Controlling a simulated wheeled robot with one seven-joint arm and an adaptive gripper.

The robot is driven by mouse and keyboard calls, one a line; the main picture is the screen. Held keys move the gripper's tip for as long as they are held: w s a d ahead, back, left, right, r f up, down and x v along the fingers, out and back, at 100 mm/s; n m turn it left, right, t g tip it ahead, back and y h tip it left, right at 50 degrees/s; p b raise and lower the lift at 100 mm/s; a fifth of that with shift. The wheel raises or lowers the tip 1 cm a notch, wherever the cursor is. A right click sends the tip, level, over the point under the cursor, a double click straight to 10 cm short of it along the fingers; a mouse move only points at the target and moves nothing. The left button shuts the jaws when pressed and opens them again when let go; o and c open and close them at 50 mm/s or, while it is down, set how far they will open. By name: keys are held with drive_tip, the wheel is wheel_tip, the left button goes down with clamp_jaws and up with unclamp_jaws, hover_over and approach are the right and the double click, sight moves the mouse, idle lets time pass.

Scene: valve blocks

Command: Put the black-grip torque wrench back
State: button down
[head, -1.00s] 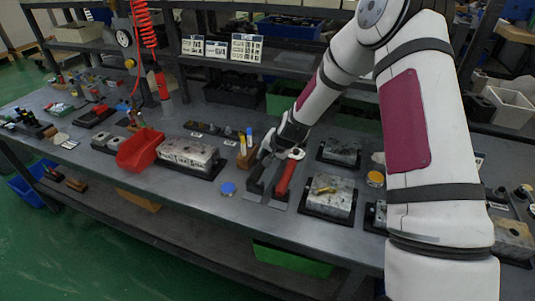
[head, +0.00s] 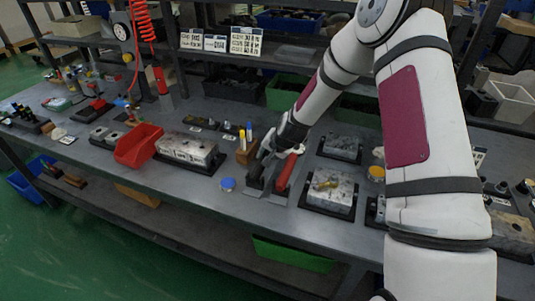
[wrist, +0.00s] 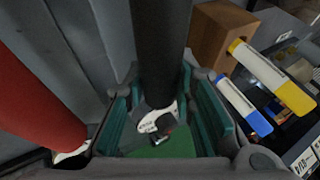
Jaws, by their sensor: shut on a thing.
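The black-grip torque wrench (wrist: 160,50) runs up the middle of the wrist view, between the two green-padded fingers of my gripper (wrist: 163,125). My gripper is shut on its black grip. In the head view my gripper (head: 265,152) is low over the bench, and the black grip (head: 256,174) shows just below it. A red-grip wrench (head: 287,172) lies close to the right, and its red grip (wrist: 35,90) fills the left of the wrist view. Both are at a dark grey holder (head: 278,198). Whether the black-grip wrench touches the holder is hard to tell.
A wooden block with yellow and blue markers (head: 245,152) stands close left of my gripper. A blue cap (head: 227,184) lies in front of it. A valve block (head: 330,190) sits to the right. A red bin (head: 138,146) and another block (head: 187,150) stand left.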

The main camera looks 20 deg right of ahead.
drive_tip(key=c, duration=1.3)
unclamp_jaws()
drive_tip(key=v, duration=1.2)
drive_tip(key=shift+r, duration=0.1)
